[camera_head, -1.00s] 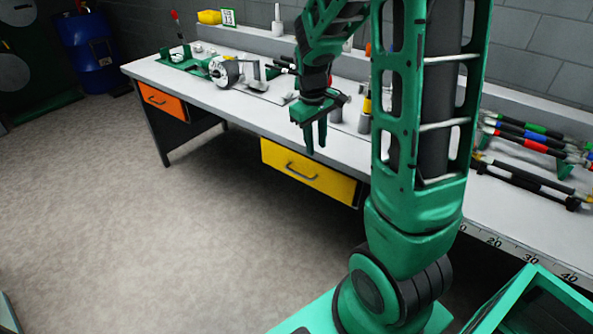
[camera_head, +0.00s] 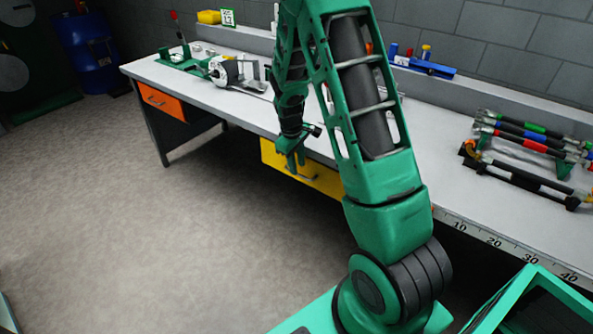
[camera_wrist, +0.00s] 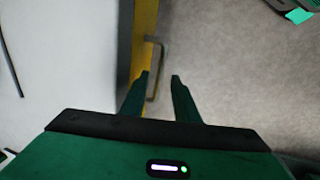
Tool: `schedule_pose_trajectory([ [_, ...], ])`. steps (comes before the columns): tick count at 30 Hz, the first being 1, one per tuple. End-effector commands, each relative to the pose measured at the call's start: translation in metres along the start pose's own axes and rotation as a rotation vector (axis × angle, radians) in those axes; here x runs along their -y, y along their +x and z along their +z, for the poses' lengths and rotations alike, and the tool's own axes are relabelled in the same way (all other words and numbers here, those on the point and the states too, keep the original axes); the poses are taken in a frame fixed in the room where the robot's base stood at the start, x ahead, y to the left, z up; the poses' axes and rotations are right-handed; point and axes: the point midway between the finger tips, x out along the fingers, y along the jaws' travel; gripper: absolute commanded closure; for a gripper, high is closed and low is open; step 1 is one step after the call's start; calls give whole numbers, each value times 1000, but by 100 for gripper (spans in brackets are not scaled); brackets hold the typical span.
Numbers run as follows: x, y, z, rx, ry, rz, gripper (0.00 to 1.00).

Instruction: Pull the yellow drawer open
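The yellow drawer (camera_head: 325,181) sits under the front edge of the workbench, and its front looks flush with the bench. Its dark bar handle (camera_head: 300,173) is partly hidden by my gripper (camera_head: 296,168). My gripper points down in front of the drawer. In the wrist view the drawer (camera_wrist: 146,40) is a yellow strip, with the handle (camera_wrist: 163,62) standing out from it. My gripper's two fingers (camera_wrist: 160,82) are apart, with the handle's near end between or just beyond their tips. I cannot tell whether they touch it.
The white workbench (camera_head: 250,110) runs along the wall. An orange drawer (camera_head: 161,102) is at its left end. Several hoses (camera_head: 530,140) lie on a rack at right. A green-edged bin (camera_head: 540,300) stands at lower right. The floor (camera_head: 130,220) in front is clear.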

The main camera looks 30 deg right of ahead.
Motion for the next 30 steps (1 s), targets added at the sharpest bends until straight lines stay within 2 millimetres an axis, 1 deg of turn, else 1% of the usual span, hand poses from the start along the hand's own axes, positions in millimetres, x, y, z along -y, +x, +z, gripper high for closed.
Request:
schedule_pose_trajectory([
  [1,0,8,1,2,1,-1,72],
  [3,0,16,1,2,1,-1,72],
  [7,0,27,0,1,1,0,72],
  [11,0,31,0,0,1,0,72],
  [18,0,32,0,-1,1,1,72],
  [19,0,31,0,-1,1,1,77],
  [20,0,31,0,-1,1,1,84],
  [21,0,31,0,-1,1,0,94],
  [22,0,31,0,-1,0,0,100],
  [30,2,31,0,-1,1,0,100],
])
